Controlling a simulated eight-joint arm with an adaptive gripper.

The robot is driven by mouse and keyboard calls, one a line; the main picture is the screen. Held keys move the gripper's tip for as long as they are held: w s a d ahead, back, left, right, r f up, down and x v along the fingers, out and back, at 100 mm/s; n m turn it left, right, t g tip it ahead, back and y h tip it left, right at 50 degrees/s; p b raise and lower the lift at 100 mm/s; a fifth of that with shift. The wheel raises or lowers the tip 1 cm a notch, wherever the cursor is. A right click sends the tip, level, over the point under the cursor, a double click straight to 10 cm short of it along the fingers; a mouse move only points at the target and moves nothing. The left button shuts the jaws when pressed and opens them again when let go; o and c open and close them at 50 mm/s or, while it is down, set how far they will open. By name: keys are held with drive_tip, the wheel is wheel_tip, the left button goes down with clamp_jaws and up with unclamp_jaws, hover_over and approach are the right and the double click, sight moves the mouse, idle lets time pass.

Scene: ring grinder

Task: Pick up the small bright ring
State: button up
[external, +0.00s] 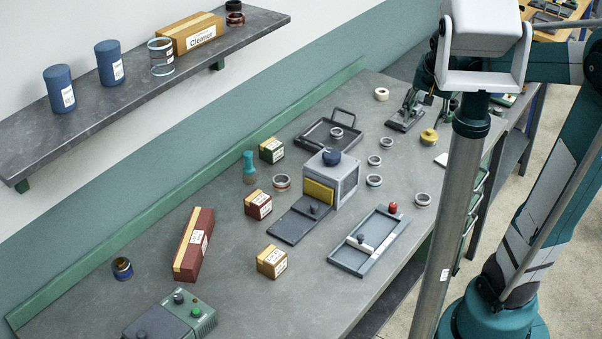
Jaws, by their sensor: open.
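Several small rings lie on the grey workbench (235,235). Plain silvery ones are a bright ring (374,160) right of the grey box, another ring (387,142) just behind it, and a ring (336,132) in the dark tray. I cannot tell for certain which one is the small bright ring. Banded rings (374,180) (281,181) and a larger ring (422,199) lie nearby. My gripper (446,104) is at the back right, partly hidden by the grey post. It is open, apart from these silvery rings, with nothing visible in it.
A grey box (347,184) with a dark knob stands mid-bench, beside a sliding-bar tray (370,241). A dark handled tray (312,133), a clamp-like tool (407,112) and a yellow knobbed part (429,137) stand farther back. The front-left bench has clear patches.

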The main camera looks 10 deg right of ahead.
drive_tip(key=w+a+f+m+g, duration=0.1)
drive_tip(key=w+a+f+m, duration=0.1)
drive_tip(key=w+f, duration=0.3)
drive_tip(key=w+a+f+m+g, duration=0.1)
drive_tip(key=w+f+m, duration=0.1)
drive_tip(key=w, duration=0.5)
drive_tip(key=m+g+h+b, duration=0.1)
drive_tip(key=m+g, duration=0.1)
drive_tip(key=m, duration=0.3)
approach(374, 156)
drive_tip(key=s, duration=0.2)
drive_tip(key=shift+a+f, duration=0.2)
drive_tip(key=shift+f, duration=0.05)
drive_tip(key=shift+d+f, duration=0.15)
drive_tip(key=shift+f, duration=1.15)
drive_tip(key=shift+w+d+f, duration=0.1)
drive_tip(key=shift+d+f, duration=0.05)
drive_tip(key=shift+f, duration=1.15)
drive_tip(key=shift+d+f, duration=0.15)
drive_tip(key=shift+f, duration=1.1)
drive_tip(key=shift+c, duration=0.6)
